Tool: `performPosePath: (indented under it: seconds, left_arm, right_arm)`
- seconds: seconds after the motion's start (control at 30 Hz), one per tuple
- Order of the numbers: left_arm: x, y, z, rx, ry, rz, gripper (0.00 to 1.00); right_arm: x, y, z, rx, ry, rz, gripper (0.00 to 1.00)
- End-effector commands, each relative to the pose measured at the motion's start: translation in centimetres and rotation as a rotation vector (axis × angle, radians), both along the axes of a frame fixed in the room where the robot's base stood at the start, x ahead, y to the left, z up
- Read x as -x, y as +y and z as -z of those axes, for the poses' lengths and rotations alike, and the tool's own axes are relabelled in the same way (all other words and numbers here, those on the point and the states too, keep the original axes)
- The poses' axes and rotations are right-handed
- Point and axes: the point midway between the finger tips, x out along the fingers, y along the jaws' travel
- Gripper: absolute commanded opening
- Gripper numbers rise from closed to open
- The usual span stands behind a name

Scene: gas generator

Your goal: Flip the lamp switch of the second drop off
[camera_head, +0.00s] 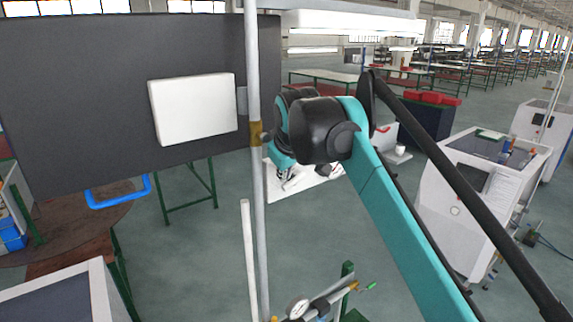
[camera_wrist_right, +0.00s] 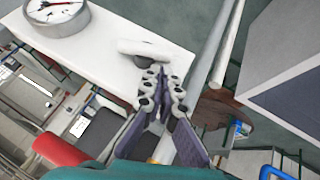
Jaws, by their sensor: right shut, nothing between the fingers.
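I cannot surely identify the lamp switch in either view. In the head view a white box (camera_head: 193,108) is fixed on a large dark panel (camera_head: 60,100) at the left. My right gripper (camera_head: 285,178) is small and partly hidden below the black joint of its teal arm, right of the grey pole. In the right wrist view my right gripper (camera_wrist_right: 162,72) is shut and empty. Its tips are close to a rounded white piece (camera_wrist_right: 155,49) by a white board (camera_wrist_right: 110,55); I cannot tell whether they touch. My left gripper is not in view.
A grey vertical pole (camera_head: 256,200) stands between the panel and my right arm. A pressure gauge (camera_head: 297,308) is at the bottom. White machine cabinets (camera_head: 470,215) stand at the right. A round dial (camera_wrist_right: 57,14) shows in the wrist view.

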Motion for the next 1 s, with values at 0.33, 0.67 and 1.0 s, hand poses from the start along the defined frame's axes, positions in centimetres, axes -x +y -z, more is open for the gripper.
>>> performPosePath:
  seconds: [0.33,0.67,1.0]
  left_arm:
    - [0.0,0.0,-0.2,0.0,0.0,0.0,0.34]
    - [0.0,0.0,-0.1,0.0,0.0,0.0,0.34]
    - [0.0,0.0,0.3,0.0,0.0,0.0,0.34]
  right_arm:
    - [-1.0,0.2,1.3,0.0,0.0,0.0,0.0]
    - [-0.9,0.2,1.3,0.009,-0.006,0.0,0.0]
    - [-0.8,0.4,1.6,0.057,-0.041,-0.001,0.0]
